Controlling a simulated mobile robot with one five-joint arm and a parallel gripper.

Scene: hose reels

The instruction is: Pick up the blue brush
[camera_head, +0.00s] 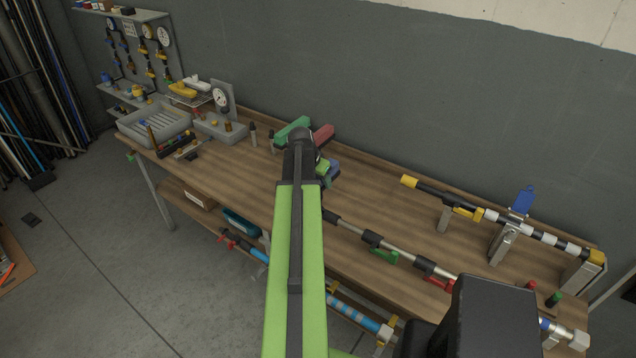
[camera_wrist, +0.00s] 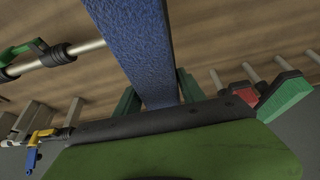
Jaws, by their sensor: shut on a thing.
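The blue brush (camera_wrist: 138,40) fills the top middle of the wrist view as a long textured blue block. The green fingers of my gripper (camera_wrist: 158,95) stand on either side of it, shut on it. In the head view only a small blue part of the brush (camera_head: 333,168) shows at the right of my gripper (camera_head: 325,171); my arm hides the rest. I cannot tell whether the brush touches the bench.
A green brush (camera_head: 292,130) and a red brush (camera_head: 322,135) lie behind my gripper near the wall. Grey trays (camera_head: 155,126) stand at the bench's left. Pipes with clamps (camera_head: 385,257) occupy the right. Some wooden bench top (camera_head: 362,215) is bare.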

